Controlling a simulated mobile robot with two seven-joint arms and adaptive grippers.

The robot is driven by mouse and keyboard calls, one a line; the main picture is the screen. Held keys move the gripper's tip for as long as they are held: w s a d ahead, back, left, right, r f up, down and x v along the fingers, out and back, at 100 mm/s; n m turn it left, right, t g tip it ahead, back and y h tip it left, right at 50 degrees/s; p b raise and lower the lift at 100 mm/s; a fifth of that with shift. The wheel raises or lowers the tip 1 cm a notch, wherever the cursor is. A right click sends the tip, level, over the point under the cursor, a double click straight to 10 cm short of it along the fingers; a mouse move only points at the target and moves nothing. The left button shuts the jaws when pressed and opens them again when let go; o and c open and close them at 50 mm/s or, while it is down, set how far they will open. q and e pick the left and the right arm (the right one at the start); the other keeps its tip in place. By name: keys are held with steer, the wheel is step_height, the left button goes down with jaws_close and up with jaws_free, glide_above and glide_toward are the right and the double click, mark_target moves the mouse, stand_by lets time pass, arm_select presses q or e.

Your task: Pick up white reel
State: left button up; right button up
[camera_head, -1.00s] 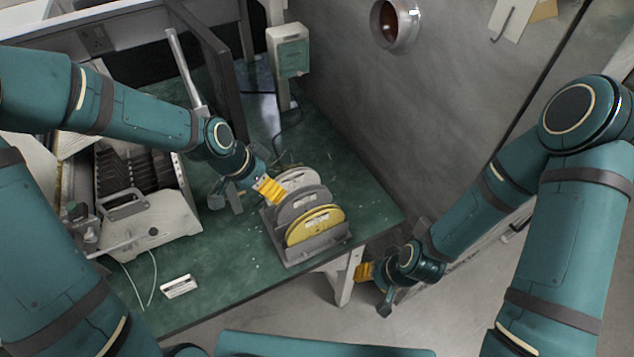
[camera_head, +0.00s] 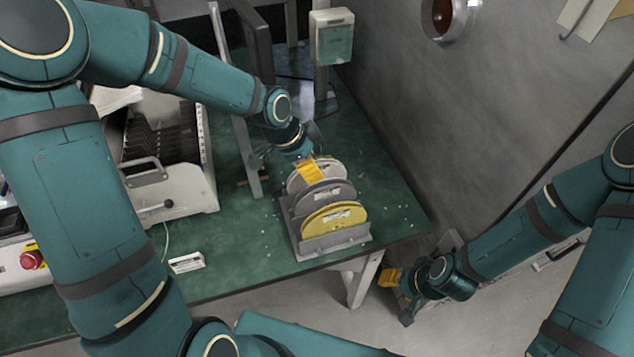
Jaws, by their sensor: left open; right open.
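The white reel (camera_head: 329,170) stands upright at the back of a grey holder (camera_head: 335,240) on the green table. A grey reel (camera_head: 325,193) stands in front of it and a yellow reel (camera_head: 334,217) stands frontmost, so the lower part of the white reel is hidden. My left gripper (camera_head: 308,169) is open, with its yellow finger over the upper left of the white reel. I cannot tell whether it touches the reel. My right gripper (camera_head: 398,293) is open and empty, low beyond the table's right front edge.
A whitish machine with dark slots (camera_head: 175,195) stands left on the green table (camera_head: 240,262). A small white label block (camera_head: 187,262) lies near the front edge. A green-white box (camera_head: 332,38) is on a post behind. A grey wall (camera_head: 430,110) bounds the right side.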

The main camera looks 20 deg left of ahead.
arm_select(q)
steer(key=b+x, duration=0.1)
steer(key=x, duration=0.4)
steer(key=shift+w+f+b, duration=0.1)
steer(key=shift+w+b, duration=0.15)
steer(key=shift+b, duration=0.15)
steer(key=shift+s, duration=0.1)
jaws_close()
